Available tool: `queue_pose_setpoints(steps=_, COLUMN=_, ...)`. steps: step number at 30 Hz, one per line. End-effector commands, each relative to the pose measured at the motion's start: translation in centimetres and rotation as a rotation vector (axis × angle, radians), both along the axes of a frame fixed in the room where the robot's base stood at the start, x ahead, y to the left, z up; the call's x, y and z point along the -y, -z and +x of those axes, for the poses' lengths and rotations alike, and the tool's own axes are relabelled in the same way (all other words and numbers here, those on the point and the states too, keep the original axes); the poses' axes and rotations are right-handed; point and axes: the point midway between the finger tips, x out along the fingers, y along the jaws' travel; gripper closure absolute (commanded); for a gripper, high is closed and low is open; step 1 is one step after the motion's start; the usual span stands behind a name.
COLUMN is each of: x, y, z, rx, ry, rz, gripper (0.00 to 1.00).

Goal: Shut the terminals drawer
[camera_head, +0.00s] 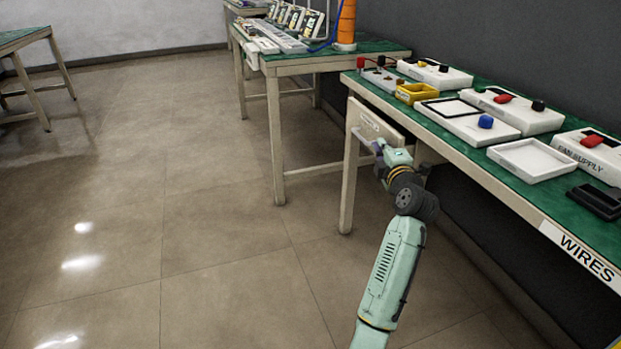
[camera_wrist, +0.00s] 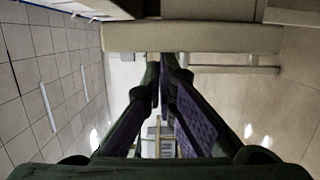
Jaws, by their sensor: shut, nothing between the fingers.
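A pale drawer (camera_head: 376,124) with a small label on its front hangs under the far end of the near green-topped table. Its front appears to stand out a little from the table's edge; the label is too small to read. My gripper (camera_head: 380,146) is at the lower part of this drawer front, partly hidden by my wrist. In the wrist view my gripper (camera_wrist: 162,62) has its fingers together and empty, with tips close to a beige bar (camera_wrist: 195,38) that looks like the drawer front. I cannot tell whether they touch.
The near green table (camera_head: 455,150) carries white boxes, a yellow bin (camera_head: 417,93) and a black holder (camera_head: 595,202). A "WIRES" label (camera_head: 580,250) is on its front edge. A table leg (camera_head: 349,180) stands beside my gripper. The tiled floor (camera_head: 150,220) to the left is clear.

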Motion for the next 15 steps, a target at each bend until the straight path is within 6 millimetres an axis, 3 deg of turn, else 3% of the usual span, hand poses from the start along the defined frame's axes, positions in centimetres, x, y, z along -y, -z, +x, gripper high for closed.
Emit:
queue_pose_setpoints(steps=1, x=1.2, y=0.5, z=0.3, rx=0.001, ry=0.005, rz=-0.002, gripper=1.00)
queue_pose_setpoints(steps=6, x=3.0, y=0.2, z=0.9, rx=0.001, ry=0.003, rz=-0.002, gripper=1.00)
queue_pose_setpoints(steps=15, x=3.8, y=-0.1, z=1.2, rx=0.000, ry=0.002, rz=0.000, gripper=1.00)
